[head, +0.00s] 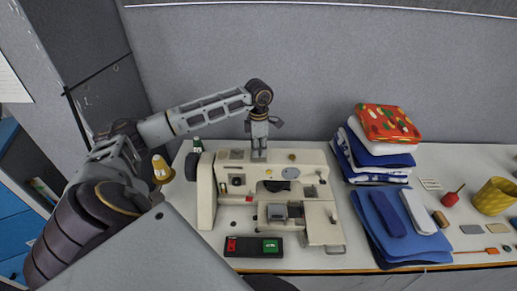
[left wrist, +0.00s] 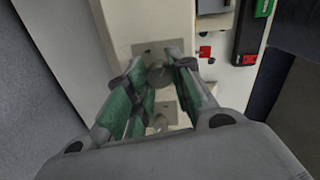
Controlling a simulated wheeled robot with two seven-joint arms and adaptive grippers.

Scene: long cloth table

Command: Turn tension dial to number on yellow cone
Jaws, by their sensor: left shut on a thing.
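The cream sewing machine (head: 286,172) stands on the table. My left gripper (head: 259,156) points down at the top of the machine, its fingers reaching the top surface. In the left wrist view its green-padded fingers (left wrist: 158,84) are shut on a round grey knob (left wrist: 157,73), which I take for the tension dial, beside a small metal plate. The dial's numbers and setting are not readable, and the fingers partly hide it. The yellow cone (head: 161,167) stands left of the machine; no number on it is legible. My right gripper is not in view.
A black box with a red and a green button (head: 252,247) lies before the machine. Folded blue and white cloths (head: 372,160) and a blue pile (head: 400,240) lie to its right. A yellow basket (head: 494,197) is at the far right. A grey partition stands behind the table.

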